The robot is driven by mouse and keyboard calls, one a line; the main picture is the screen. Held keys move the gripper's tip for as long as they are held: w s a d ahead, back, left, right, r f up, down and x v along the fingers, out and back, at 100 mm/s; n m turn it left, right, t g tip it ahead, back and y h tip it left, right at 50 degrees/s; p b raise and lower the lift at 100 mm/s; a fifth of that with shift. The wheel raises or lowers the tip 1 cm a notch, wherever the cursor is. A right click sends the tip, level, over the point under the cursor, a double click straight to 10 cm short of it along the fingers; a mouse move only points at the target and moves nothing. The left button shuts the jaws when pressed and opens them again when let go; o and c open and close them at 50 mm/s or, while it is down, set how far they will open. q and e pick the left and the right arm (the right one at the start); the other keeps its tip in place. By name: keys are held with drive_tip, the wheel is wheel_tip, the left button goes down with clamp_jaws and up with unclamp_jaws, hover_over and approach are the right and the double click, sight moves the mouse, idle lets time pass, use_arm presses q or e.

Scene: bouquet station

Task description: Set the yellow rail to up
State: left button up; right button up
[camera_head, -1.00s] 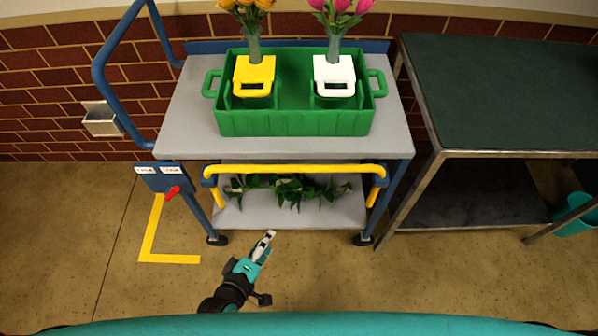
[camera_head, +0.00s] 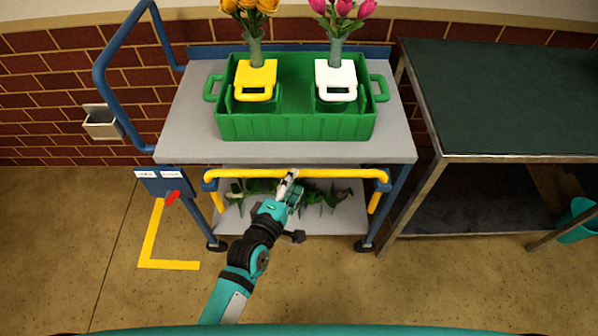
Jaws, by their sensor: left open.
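The yellow rail (camera_head: 235,173) is a bar with bent ends, mounted across the front of the grey cart (camera_head: 190,140) just below its top shelf. My left gripper (camera_head: 290,176) is open, with its fingertips at the middle of the rail, overlapping it in the picture. I cannot tell whether the fingers touch the rail or are around it. The gripper hides a short part of the bar. My right gripper is not in view.
A green crate (camera_head: 295,128) with yellow and white flower holders stands on the cart. Green leaves (camera_head: 325,195) lie on the lower shelf. A blue panel with a red lever (camera_head: 172,197) is at the cart's left. A dark-topped table (camera_head: 500,95) stands right.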

use_arm(q)
drive_tip(key=shift+x, duration=2.35)
clamp_jaws()
